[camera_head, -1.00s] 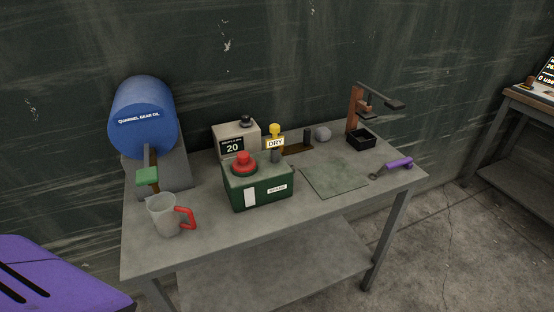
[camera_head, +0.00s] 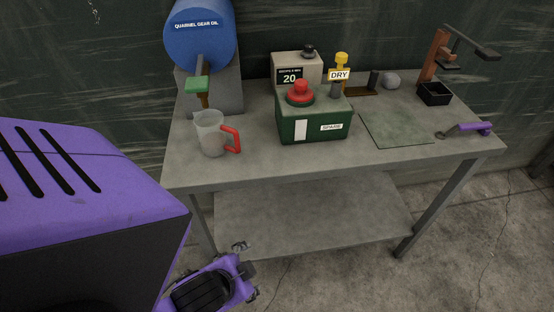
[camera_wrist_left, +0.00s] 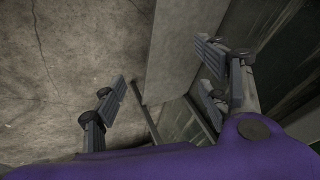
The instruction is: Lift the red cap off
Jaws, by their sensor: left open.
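The red cap (camera_head: 300,91) sits on top of the green box (camera_head: 313,127) labelled SPARE, on the grey table (camera_head: 260,165). In the head view my purple left arm shows low at the left, below the table's front edge and well apart from the cap; its fingers are not clear there. In the left wrist view my left gripper (camera_wrist_left: 165,90) is open and empty, its two fingers wide apart with the floor and the table's underside between and beyond them. The cap is not in the left wrist view. My right gripper is not in view.
A clear jug with a red handle (camera_head: 210,135) stands left of the green box. Behind are a blue oil drum (camera_head: 200,40) and a grey unit reading 20 (camera_head: 293,68). A yellow-topped DRY piece (camera_head: 340,65) stands close to the cap. A purple-handled tool (camera_head: 474,129) lies far right.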

